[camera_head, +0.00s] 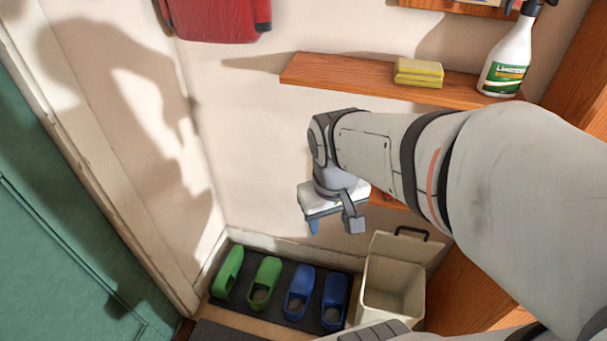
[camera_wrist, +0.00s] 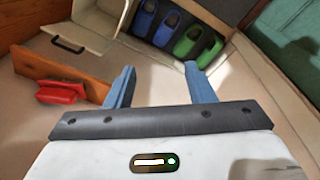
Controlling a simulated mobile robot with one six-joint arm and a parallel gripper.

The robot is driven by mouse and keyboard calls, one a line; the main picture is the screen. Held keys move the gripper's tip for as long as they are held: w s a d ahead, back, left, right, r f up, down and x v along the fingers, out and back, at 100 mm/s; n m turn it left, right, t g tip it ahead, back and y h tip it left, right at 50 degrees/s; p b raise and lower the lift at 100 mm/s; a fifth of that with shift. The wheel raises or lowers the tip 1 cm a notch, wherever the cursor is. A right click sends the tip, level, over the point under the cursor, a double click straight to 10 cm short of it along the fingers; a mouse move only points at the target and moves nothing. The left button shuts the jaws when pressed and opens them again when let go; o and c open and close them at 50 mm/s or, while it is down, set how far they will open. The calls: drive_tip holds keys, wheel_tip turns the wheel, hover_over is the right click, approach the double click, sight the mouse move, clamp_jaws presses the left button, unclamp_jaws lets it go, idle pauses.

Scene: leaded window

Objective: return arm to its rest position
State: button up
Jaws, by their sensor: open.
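My gripper (camera_head: 333,223) hangs in front of the pale wall, at the end of my arm, which reaches in from the right in the head view. In the wrist view my gripper (camera_wrist: 158,82) shows two blue fingers spread wide apart. Nothing is between them. The fingers are clear of the shoes and the bin below. In the head view one finger is partly hidden by the gripper body.
A shelf (camera_head: 340,77) holds yellow sponges (camera_head: 419,72) and a spray bottle (camera_head: 507,60). Below are green clogs (camera_head: 264,281), blue clogs (camera_head: 334,300) and an open bin (camera_head: 392,288). A red object (camera_wrist: 60,92) lies on a lower shelf. A green door (camera_head: 60,260) stands left.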

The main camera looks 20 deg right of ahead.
drive_tip(key=shift+s+a+r+m+y, duration=0.1)
drive_tip(key=shift+s+a+m+y, duration=0.05)
drive_tip(key=shift+a, duration=0.25)
drive_tip(key=shift+s+a+r+m+y, duration=0.1)
drive_tip(key=shift+a+m+y, duration=0.05)
drive_tip(key=shift+a, duration=0.2)
